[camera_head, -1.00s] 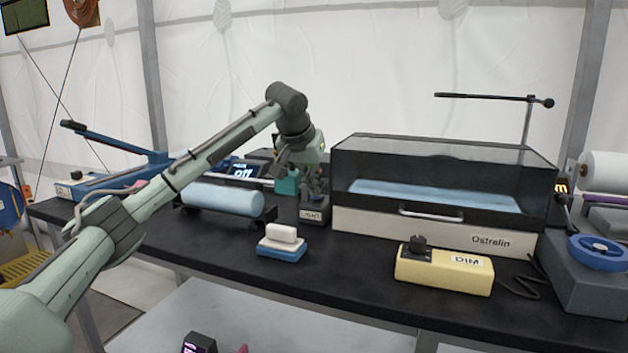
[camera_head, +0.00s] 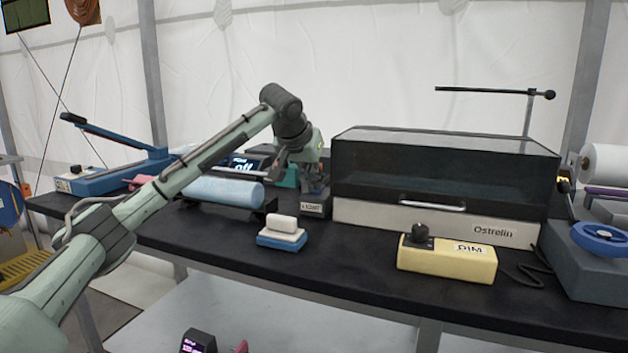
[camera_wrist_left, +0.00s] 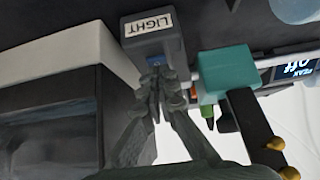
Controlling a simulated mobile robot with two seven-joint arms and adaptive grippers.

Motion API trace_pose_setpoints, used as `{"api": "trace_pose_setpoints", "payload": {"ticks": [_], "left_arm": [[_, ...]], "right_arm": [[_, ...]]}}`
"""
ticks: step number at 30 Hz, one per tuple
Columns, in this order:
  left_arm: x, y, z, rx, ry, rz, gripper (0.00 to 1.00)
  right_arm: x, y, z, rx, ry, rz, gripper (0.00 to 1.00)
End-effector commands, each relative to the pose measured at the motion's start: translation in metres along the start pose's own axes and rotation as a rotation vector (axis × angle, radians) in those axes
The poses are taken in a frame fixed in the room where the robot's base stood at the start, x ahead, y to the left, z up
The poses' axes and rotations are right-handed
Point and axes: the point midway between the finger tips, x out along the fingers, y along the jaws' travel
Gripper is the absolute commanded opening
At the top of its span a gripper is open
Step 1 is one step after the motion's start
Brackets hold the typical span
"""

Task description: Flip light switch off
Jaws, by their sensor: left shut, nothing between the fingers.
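The light switch is a small dark grey box labelled LIGHT (camera_head: 315,206), left of the glass-topped Ostrelin case. In the left wrist view the box (camera_wrist_left: 153,30) shows its label upside down, with a small blue part by the fingertips. My left gripper (camera_head: 314,182) is shut and empty, its fingertips right at the switch. In the wrist view the fingers (camera_wrist_left: 157,84) cover most of the lever, so its position and any contact cannot be told. The Ostrelin case (camera_head: 440,215) is dark inside. My right gripper is not in view.
A yellow DIM box (camera_head: 447,262) with a black knob stands in front of the case. A white-and-blue block (camera_head: 282,235) and a light-blue roll (camera_head: 225,191) lie left of the switch. A teal block (camera_wrist_left: 225,73) is close beside my fingers.

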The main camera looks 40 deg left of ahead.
Motion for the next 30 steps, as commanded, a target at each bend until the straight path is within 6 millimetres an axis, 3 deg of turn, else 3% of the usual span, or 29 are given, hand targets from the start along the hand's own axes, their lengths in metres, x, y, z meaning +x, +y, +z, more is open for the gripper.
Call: {"api": "trace_pose_setpoints", "payload": {"ticks": [10, 22, 30], "left_arm": [[0.001, 0.0, -0.013, 0.0, -0.001, 0.0, 0.0], [0.003, 0.0, -0.014, 0.0, 0.0, 0.0, 0.0], [-0.018, -0.011, -0.036, -0.003, 0.004, 0.001, 0.0]], "right_arm": [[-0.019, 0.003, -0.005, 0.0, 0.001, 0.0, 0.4], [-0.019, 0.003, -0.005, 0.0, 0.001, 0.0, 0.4], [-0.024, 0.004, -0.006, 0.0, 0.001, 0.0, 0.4]]}}
